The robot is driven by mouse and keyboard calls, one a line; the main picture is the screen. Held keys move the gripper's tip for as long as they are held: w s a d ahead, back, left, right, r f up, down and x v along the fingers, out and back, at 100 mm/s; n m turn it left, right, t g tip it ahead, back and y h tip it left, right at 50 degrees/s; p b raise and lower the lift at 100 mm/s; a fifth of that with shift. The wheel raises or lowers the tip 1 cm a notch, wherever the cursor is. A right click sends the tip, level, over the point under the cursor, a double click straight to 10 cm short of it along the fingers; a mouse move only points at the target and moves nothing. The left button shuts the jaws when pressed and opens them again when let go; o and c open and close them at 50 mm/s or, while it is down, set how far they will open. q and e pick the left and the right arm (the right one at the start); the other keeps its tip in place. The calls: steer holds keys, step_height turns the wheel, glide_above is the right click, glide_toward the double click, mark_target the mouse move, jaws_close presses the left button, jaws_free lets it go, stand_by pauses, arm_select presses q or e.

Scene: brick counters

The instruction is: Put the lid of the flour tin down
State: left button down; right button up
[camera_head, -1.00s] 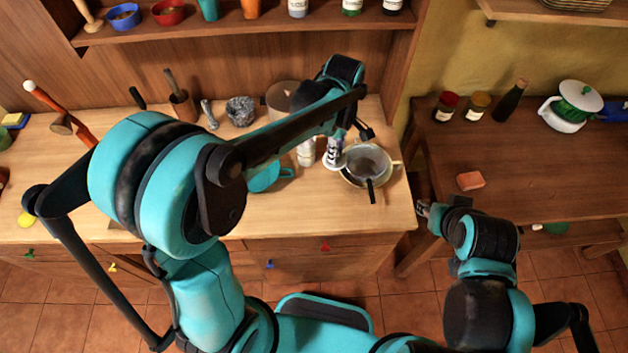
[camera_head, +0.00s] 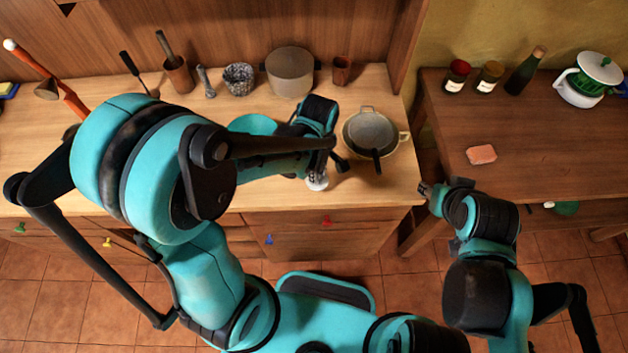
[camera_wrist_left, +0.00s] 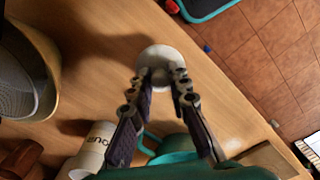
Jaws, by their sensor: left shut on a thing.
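My left gripper (camera_head: 318,172) is over the front part of the wooden counter, pointing down. It is shut on a small pale round piece, which I take as the lid (camera_head: 317,183). In the left wrist view the lid (camera_wrist_left: 160,62) sits between the fingertips (camera_wrist_left: 163,80), near the counter's front edge. I cannot tell if it touches the wood. A white cylinder with dark lettering (camera_wrist_left: 92,150), possibly the tin, stands behind the gripper; my arm hides it in the head view. My right gripper (camera_head: 424,189) is off the counter's right corner, its jaws unclear.
A sieve (camera_head: 371,131) rests in a handled pan right of my left gripper. A grey pot (camera_head: 290,72) and a brown cup (camera_head: 342,70) stand behind. The counter's front right corner (camera_head: 385,190) is bare.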

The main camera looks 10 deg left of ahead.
arm_select(q)
steer(key=shift+w+a+f, duration=0.15)
steer(key=shift+a+f, duration=0.25)
steer(key=shift+a, duration=0.15)
step_height(320, 180, down, 4)
steer(key=shift+r+b, duration=0.25)
steer(key=shift+b, duration=0.5)
steer(key=shift+f, duration=0.2)
steer(key=shift+f, duration=0.15)
steer(key=c, duration=1.4)
jaws_free()
steer(key=shift+c, duration=0.2)
